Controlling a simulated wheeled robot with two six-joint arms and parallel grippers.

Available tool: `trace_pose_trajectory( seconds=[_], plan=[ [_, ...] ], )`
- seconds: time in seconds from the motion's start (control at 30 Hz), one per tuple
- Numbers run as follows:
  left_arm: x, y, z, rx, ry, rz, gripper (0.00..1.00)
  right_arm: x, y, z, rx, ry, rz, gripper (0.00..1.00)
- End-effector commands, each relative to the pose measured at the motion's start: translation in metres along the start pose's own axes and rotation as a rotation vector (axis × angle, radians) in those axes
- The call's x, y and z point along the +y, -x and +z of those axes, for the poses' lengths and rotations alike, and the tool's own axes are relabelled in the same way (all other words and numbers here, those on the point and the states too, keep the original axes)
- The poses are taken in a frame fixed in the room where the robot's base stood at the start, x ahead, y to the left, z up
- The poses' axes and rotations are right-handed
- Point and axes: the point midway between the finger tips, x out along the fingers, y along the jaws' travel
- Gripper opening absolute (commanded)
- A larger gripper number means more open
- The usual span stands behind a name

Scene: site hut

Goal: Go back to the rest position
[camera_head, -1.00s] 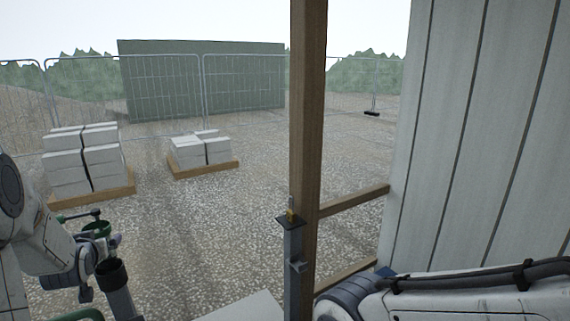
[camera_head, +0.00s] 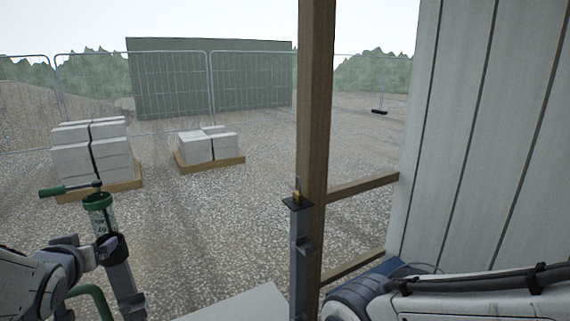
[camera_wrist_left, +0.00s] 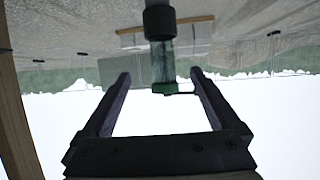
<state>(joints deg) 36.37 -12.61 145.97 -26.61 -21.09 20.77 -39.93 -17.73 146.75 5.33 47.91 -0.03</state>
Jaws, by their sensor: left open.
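My left gripper (camera_head: 95,250) is at the lower left of the head view, beside a green cylinder (camera_head: 101,218) with a dark collar and a side handle (camera_head: 52,192). The cylinder stands upright on a grey post (camera_head: 125,290). In the left wrist view my left gripper (camera_wrist_left: 161,74) has its two fingers wide apart. The green cylinder (camera_wrist_left: 163,65) shows in the gap between them, upside down in this picture, and no finger visibly touches it. My right arm lies across the lower right of the head view; its gripper is not in view.
A wooden post (camera_head: 315,130) and a grey metal post (camera_head: 300,255) stand in the middle. A white panelled wall (camera_head: 480,120) is at the right. Two pallets of blocks (camera_head: 90,150) (camera_head: 210,147) stand on gravel before a mesh fence (camera_head: 175,85).

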Motion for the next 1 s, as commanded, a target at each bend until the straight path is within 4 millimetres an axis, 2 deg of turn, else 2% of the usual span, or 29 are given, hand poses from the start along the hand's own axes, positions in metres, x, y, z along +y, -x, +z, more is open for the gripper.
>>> trace_pose_trajectory(
  seconds=[0.53,1.0],
  plan=[
    [0.035,-0.057,0.036,-0.011,-0.115,0.264,0.96,-0.001,0.009,-0.001,0.002,0.0,0.0,1.0],
    [0.079,-0.091,0.09,-0.009,-0.239,0.543,0.96,-0.001,0.013,-0.001,0.002,0.0,0.0,1.0]
  ],
)
